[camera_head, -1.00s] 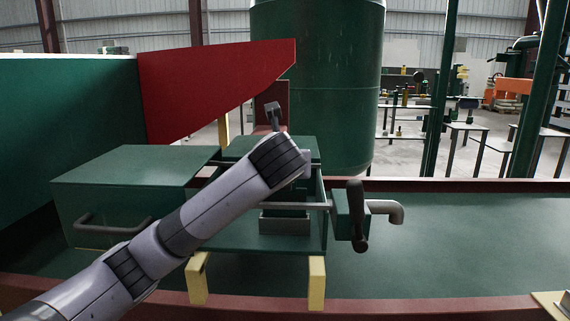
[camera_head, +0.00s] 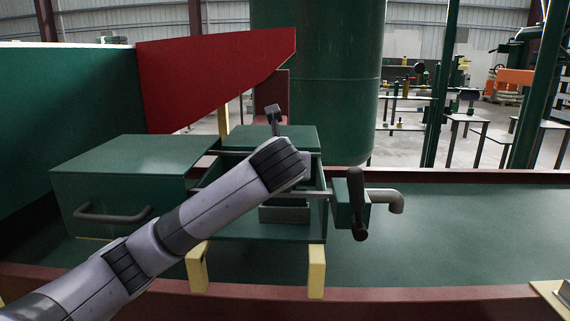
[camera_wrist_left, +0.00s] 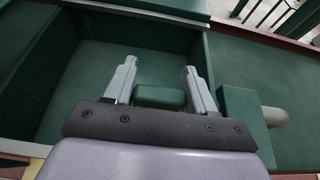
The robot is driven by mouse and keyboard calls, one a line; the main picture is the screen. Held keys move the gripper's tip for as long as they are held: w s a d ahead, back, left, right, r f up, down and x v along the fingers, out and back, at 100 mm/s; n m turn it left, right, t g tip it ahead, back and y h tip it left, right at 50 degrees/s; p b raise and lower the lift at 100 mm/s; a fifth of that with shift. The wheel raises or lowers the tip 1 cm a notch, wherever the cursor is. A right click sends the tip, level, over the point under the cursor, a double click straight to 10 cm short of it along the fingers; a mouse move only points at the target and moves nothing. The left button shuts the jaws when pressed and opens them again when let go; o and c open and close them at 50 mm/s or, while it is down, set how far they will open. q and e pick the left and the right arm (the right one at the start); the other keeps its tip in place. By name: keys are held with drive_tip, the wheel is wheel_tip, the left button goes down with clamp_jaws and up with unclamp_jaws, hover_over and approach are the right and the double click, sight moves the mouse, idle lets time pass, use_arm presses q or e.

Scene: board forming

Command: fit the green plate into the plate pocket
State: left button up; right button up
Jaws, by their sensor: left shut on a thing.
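In the left wrist view my left gripper (camera_wrist_left: 160,64) points down into an open green box (camera_wrist_left: 65,85). Its two grey fingers stand either side of a small green piece, which I take to be the green plate (camera_wrist_left: 160,97), and are shut on it. I cannot make out the plate pocket clearly. My right gripper is not in view.
A crank and bent grey pipe (camera_head: 385,198) stick out at the box's right side. A green box with a handle (camera_head: 130,160) adjoins it on the left. A red guard (camera_head: 215,75) rises behind. The green bed to the right (camera_head: 460,225) is clear.

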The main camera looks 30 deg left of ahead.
use_arm(q)
drive_tip(key=o, duration=1.2)
drive_tip(key=v, duration=0.7)
drive_tip(key=shift+s, duration=0.1)
